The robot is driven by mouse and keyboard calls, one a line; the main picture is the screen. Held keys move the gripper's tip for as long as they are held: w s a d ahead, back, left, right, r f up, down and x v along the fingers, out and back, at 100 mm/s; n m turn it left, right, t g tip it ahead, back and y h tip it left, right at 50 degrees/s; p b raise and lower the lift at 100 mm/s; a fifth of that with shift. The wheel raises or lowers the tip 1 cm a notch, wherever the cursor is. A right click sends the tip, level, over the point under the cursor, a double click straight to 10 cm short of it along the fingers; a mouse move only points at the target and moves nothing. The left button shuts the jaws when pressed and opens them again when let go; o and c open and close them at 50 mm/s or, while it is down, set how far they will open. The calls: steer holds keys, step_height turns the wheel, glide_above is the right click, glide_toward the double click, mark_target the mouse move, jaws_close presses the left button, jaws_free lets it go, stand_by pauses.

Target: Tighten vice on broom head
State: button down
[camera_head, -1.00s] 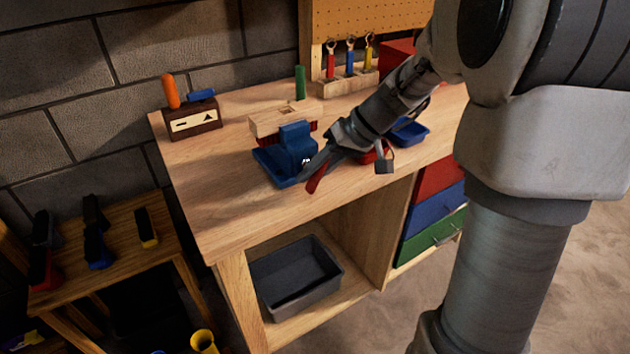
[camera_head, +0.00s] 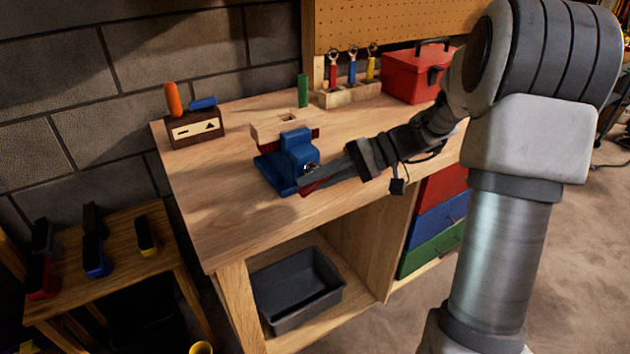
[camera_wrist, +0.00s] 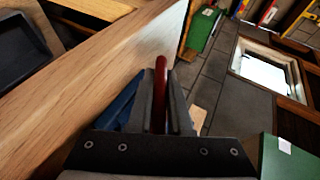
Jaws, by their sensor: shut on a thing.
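The blue vice (camera_head: 294,160) stands on the workbench near its front edge, with reddish jaws. The broom head, a pale wood block with a square hole (camera_head: 284,128), sits at the vice's jaws on the far side; any gap between them is too small to tell. My gripper (camera_head: 322,181) is at the front right of the vice, shut on its red handle (camera_head: 308,188). In the wrist view the red handle (camera_wrist: 160,88) stands between both fingers, and part of the blue vice (camera_wrist: 122,105) shows at left, partly hidden by a finger.
A brown block with orange and blue handles (camera_head: 194,130) stands at the back left of the bench (camera_head: 225,215). A green cylinder (camera_head: 302,91), a tool rack (camera_head: 348,95) and a red toolbox (camera_head: 414,78) stand behind. The bench's front left is clear.

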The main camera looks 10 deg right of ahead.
steer(key=shift+d, duration=0.1)
steer(key=c, duration=0.8)
jaws_free()
steer(key=shift+c, duration=0.2)
steer(key=p+v, duration=0.3)
steer(key=v, duration=1.4)
steer(key=shift+d, duration=0.15)
